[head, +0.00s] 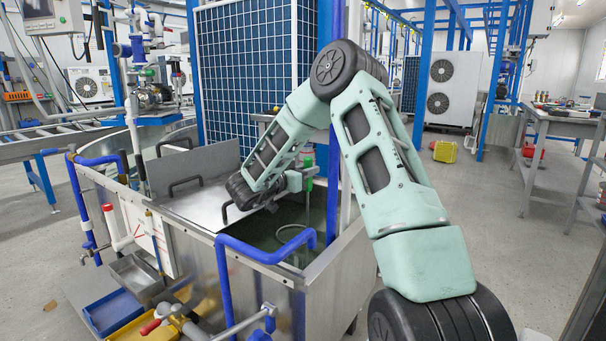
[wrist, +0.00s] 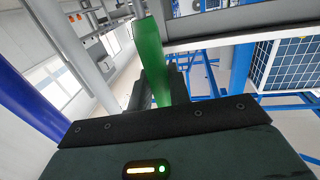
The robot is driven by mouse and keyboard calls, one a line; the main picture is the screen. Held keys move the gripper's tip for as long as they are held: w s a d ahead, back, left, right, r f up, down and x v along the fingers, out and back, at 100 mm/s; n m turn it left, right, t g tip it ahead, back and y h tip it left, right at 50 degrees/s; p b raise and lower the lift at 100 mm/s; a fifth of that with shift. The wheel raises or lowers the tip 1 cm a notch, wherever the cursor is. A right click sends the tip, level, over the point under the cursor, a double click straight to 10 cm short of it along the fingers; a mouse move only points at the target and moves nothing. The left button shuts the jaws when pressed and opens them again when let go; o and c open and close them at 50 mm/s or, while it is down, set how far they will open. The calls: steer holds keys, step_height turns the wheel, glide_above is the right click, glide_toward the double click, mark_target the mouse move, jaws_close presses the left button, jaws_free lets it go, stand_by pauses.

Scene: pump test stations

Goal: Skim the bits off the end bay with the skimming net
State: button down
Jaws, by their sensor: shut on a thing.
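My gripper (wrist: 160,92) is shut on the green handle (wrist: 150,58) of the skimming net, which fills the gap between the dark fingers in the wrist view. In the head view my gripper (head: 297,182) is over the end bay (head: 270,228), and the green handle (head: 308,167) stands nearly upright in it. A pale hoop (head: 297,236), apparently the net's rim, shows low in the bay at the dark green water. My arm hides part of the bay. I cannot make out single bits on the water.
Blue pipe rails (head: 262,250) run along the tank's near edge. A grey plate with black handles (head: 195,165) covers the tank to the left. A blue-framed panel (head: 245,85) rises behind. A workbench (head: 565,118) stands right, with open floor before it.

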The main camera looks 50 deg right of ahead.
steer(key=shift+d, duration=0.6)
step_height(320, 180, up, 16)
steer(key=p, duration=1.4)
steer(key=shift+p, duration=0.3)
steer(key=a+r+p, duration=0.3)
steer(key=a, duration=0.9)
steer(key=shift+s, duration=0.45)
stand_by(0.6)
